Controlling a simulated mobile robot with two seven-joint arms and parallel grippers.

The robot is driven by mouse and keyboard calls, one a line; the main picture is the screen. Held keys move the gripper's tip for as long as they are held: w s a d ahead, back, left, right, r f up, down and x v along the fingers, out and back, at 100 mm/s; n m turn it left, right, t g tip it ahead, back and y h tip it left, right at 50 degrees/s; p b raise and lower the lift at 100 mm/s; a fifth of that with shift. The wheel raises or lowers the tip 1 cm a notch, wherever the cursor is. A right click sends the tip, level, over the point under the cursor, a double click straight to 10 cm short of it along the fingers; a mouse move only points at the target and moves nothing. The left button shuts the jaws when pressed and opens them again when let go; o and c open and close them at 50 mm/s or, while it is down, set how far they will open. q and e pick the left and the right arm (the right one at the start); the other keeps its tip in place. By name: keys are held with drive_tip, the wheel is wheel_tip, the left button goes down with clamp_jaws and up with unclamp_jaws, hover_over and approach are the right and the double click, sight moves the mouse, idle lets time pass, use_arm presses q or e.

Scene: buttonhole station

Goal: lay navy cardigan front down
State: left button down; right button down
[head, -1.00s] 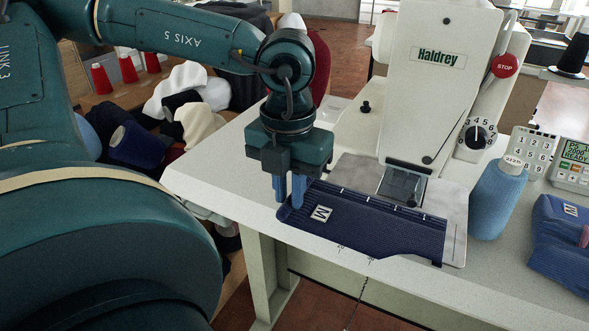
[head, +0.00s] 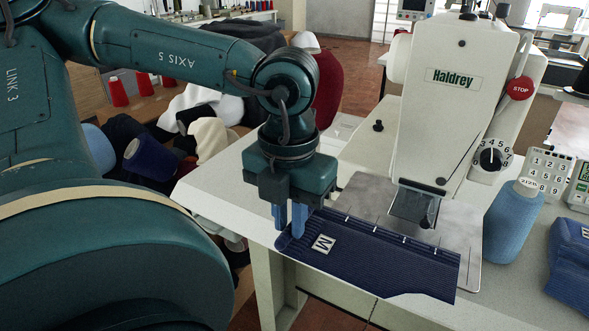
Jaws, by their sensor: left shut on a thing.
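The navy cardigan front (head: 385,262) is a ribbed knit panel with a white "M" tag (head: 323,244) near its left end and several white marks along its far edge. It reaches across the front of the metal plate (head: 462,225) of the Haldrey machine (head: 455,110), and its near edge overhangs the table front. My left gripper (head: 289,226) points down with blue fingers, shut on the panel's left end. I cannot tell whether the panel touches the plate. The machine's foot (head: 413,206) stands just beyond the panel's far edge. My right gripper is out of view.
A light blue thread cone (head: 512,222) stands right of the plate. Another navy knit piece (head: 572,270) lies at the right edge, near a keypad (head: 546,170). The white table (head: 225,180) is clear left of the machine. Heaped garments (head: 205,105) and cones lie behind my left arm.

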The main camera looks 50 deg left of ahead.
sight(278, 242)
use_arm(q)
drive_tip(key=shift+s+d+r, duration=0.15)
drive_tip(key=shift+s+r, duration=0.05)
drive_tip(key=shift+s, duration=0.3)
drive_tip(key=shift+s+d+r, duration=0.2)
drive_tip(key=shift+s, duration=0.25)
drive_tip(key=shift+s+d+r, duration=0.15)
drive_tip(key=shift+s+r, duration=0.05)
drive_tip(key=shift+s, duration=0.3)
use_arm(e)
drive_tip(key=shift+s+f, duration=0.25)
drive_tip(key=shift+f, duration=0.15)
use_arm(q)
drive_tip(key=shift+r, duration=0.15)
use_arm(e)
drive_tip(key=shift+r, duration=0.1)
